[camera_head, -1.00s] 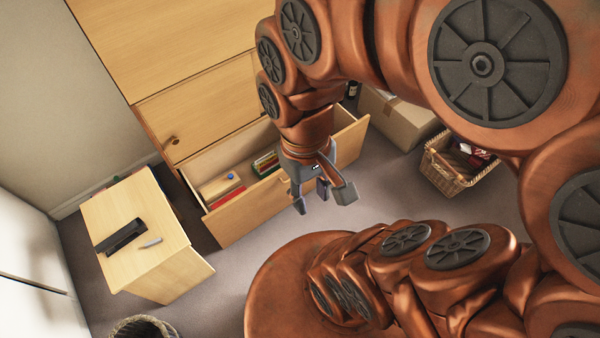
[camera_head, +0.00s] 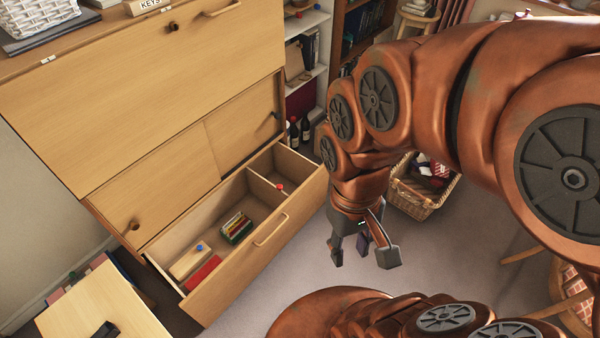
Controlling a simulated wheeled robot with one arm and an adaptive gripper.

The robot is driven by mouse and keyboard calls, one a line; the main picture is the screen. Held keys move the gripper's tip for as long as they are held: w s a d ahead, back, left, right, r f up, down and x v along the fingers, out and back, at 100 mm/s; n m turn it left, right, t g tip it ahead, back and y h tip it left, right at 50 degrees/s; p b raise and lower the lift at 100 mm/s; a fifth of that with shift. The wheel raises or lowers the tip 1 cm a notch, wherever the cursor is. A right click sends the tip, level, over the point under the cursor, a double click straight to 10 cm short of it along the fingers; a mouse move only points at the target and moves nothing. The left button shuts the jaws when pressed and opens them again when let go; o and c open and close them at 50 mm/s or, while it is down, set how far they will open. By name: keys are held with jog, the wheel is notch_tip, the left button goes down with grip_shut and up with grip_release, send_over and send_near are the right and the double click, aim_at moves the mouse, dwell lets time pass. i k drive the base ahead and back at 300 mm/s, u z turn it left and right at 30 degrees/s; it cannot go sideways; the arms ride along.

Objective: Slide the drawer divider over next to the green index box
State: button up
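The open drawer (camera_head: 243,262) of the wooden bureau shows in the head view.
A pale wooden block with a blue knob (camera_head: 190,260) and a red item (camera_head: 203,272) lie at the drawer's left end. Dark bottles (camera_head: 299,130) stand beyond the right end. A wicker basket (camera_head: 425,195) stands on the floor at right.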

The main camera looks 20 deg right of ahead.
aim_at(272, 195)
jog(key=u, duration=0.6)
jog(key=i, duration=1)
jog(key=z, duration=0.25)
